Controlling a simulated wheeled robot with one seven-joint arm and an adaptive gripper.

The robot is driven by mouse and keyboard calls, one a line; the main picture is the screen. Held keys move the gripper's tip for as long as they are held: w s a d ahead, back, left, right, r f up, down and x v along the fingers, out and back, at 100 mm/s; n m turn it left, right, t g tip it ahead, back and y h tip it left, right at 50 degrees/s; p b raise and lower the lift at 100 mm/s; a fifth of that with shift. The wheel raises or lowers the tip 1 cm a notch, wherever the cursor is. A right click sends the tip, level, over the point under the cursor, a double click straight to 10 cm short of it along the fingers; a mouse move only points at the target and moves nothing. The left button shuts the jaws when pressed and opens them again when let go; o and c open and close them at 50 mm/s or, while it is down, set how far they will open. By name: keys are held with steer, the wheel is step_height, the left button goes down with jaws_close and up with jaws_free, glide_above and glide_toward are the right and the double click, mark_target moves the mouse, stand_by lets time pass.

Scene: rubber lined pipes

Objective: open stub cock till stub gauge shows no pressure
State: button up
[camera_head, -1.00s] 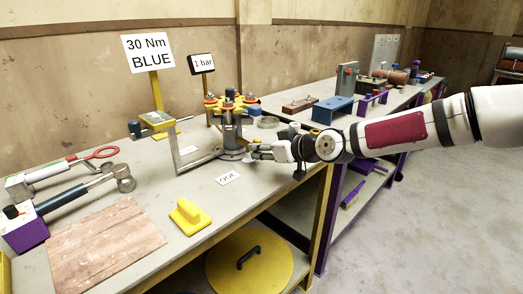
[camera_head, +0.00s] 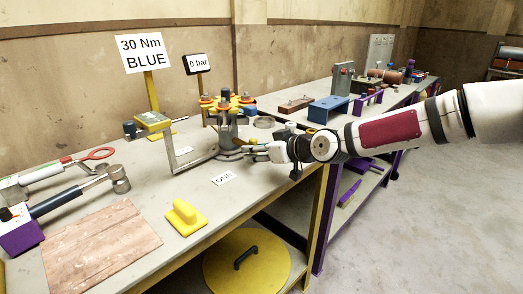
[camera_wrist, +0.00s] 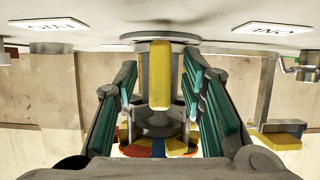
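The stub (camera_head: 228,132) is a grey upright pipe on the bench with a yellow and orange top. It shows upside down in the wrist view. A yellow lever (camera_wrist: 159,75), seemingly the stub cock's handle, stands out in front of the pipe in the wrist view. My gripper (camera_head: 258,150) is low at the stub's right side. In the wrist view my gripper (camera_wrist: 159,62) has its green-padded fingers apart, one on each side of the lever, with gaps. The stub gauge sign (camera_head: 197,64) behind the stub reads 0 bar.
A sign (camera_head: 144,54) reading "30 Nm BLUE" stands behind a grey bracket (camera_head: 186,160) left of the stub. A yellow handled block (camera_head: 185,217), a brown sheet (camera_head: 100,243) and wrenches lie nearer. A second bench (camera_head: 305,122) with several fixtures stands right.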

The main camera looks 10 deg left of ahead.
steer(key=v, duration=1.2)
steer(key=s+f+h, duration=0.1)
steer(key=f, duration=0.1)
steer(key=s+f+g+h, duration=0.1)
steer(key=f, duration=0.1)
steer(key=s+f+g, duration=0.1)
steer(key=f, duration=0.2)
steer(key=shift+s+h, duration=0.3)
steer(key=shift+h, duration=0.1)
steer(key=s+d+f+m+g+h, duration=0.1)
steer(key=s+d+f+g+h, duration=0.2)
steer(key=s+d+f+h, duration=0.4)
steer(key=s+d+r+m+h, duration=0.2)
steer(key=s+d+r+m, duration=0.15)
steer(key=s+d, duration=0.45)
steer(key=s+d+r+m+g, duration=0.1)
steer(key=s+r+m, duration=0.15)
steer(key=s, duration=0.55)
steer(key=s+d+r+m+g+y, duration=0.15)
steer(key=s+r, duration=0.25)
steer(key=s, duration=0.4)
steer(key=s+d+r+m, duration=0.15)
steer(key=s+r, duration=0.25)
steer(key=s, duration=0.4)
step_height(320, 180, up, 20)
steer(key=t+p, duration=0.3)
steer(key=p, duration=1.6)
steer(key=shift+w+a+m, duration=0.2)
steer(key=shift+w+m, duration=0.1)
